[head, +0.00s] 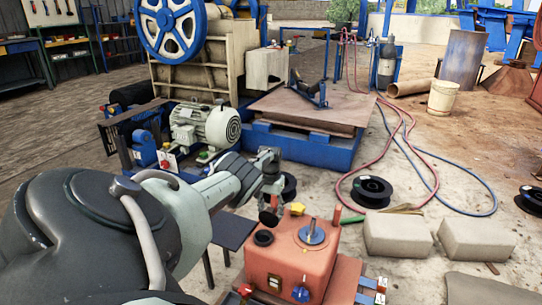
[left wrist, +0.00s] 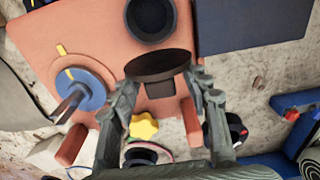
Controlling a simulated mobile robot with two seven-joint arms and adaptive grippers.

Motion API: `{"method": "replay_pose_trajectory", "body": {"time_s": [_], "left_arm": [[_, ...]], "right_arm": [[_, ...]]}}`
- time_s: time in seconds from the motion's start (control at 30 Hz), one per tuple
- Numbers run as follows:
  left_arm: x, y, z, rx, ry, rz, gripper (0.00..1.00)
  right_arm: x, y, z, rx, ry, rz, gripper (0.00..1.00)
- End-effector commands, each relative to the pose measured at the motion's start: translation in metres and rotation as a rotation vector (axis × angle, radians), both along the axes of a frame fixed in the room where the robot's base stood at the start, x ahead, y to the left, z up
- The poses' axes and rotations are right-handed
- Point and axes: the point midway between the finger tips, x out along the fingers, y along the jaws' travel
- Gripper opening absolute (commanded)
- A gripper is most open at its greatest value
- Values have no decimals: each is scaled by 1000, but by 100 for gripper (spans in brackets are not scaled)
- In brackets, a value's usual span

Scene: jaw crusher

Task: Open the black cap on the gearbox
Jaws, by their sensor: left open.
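The orange-red gearbox (head: 290,262) stands at the bottom centre of the head view. A black round ring-like part (head: 263,238) sits on its top left; it also shows at the top of the left wrist view (left wrist: 150,18). A dark brown, cap-like disc (left wrist: 158,66) with a short block beneath lies between my left fingers in the wrist view. It also shows below the gripper in the head view (head: 268,216). I cannot tell whether it joins the black ring. My left gripper (head: 270,200) is open, its fingers on either side of the disc. My right gripper is not in view.
The gearbox top carries a blue disc with a metal shaft (head: 312,233) and a yellow knob (head: 297,209). A dark stool-like surface (head: 230,230) is beside it. Two pale blocks (head: 398,236) lie at right. A grey motor (head: 207,125) stands behind.

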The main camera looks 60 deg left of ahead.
Motion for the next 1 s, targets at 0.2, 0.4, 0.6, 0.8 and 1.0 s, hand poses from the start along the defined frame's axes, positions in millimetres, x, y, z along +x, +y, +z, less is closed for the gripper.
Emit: {"method": "replay_pose_trajectory", "body": {"time_s": [0.2,0.4,0.6,0.8,1.0], "left_arm": [[0,2,11,3,-3,0,47],[0,2,41,6,-4,-2,47],[-1,0,85,3,-4,-1,47],[-1,-1,112,1,-1,-1,47],[-1,-1,120,-1,-1,0,47]], "right_arm": [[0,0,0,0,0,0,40],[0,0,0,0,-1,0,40],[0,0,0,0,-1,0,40],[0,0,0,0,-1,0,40],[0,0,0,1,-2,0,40]]}}
